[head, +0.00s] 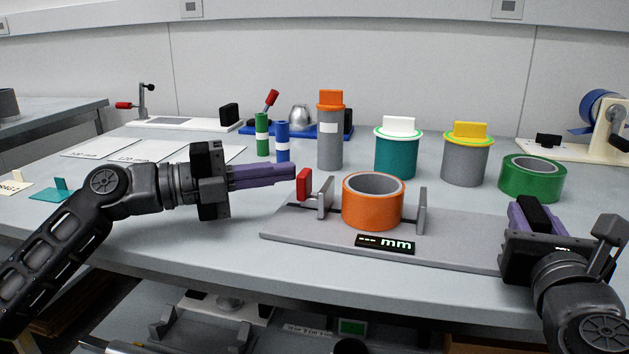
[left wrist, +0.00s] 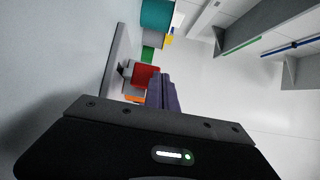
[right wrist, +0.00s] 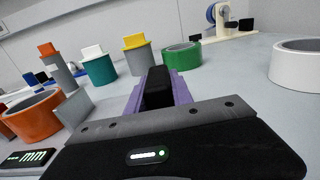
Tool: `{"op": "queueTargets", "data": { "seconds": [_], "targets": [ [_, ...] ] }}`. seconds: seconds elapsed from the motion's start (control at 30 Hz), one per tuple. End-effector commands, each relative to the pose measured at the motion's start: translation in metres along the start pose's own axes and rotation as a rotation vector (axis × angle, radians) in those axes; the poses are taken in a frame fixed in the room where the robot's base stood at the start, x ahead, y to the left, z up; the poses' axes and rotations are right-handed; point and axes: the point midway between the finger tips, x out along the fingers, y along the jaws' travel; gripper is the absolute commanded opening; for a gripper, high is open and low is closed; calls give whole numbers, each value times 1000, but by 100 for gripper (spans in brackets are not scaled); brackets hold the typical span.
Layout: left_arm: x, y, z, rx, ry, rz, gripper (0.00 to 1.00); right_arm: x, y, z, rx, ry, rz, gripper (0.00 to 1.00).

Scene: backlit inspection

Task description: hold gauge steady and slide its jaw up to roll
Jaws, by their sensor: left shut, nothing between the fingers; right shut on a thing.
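The gauge is a grey base plate (head: 460,232) with a display (head: 384,244) reading "--- mm". The orange roll (head: 372,216) sits on it between a left jaw (head: 325,198) carrying a red pad (head: 304,184) and a right jaw (head: 422,210). A gap shows between roll and left jaw. My left gripper (head: 292,173) is shut and empty, its tips just left of the red pad (left wrist: 145,76); I cannot tell if they touch. My right gripper (head: 530,212) is shut on the gauge's black handle (right wrist: 158,88) at the plate's right end.
Behind stand a grey canister with orange lid (head: 330,140), a teal canister (head: 396,156), a grey canister with yellow lid (head: 465,162) and a green roll (head: 531,180). A white roll (right wrist: 296,66) shows in the right wrist view. The table's front edge is near.

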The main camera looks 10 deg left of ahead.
Motion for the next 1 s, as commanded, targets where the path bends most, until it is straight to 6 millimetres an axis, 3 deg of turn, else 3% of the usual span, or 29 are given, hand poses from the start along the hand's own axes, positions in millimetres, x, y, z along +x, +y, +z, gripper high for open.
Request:
{"op": "queueTargets", "data": {
  "seconds": [1.0],
  "targets": [
    [23,0,-17,1,6,2,0,0,2,-5,-1,10,5,0]
  ]
}}
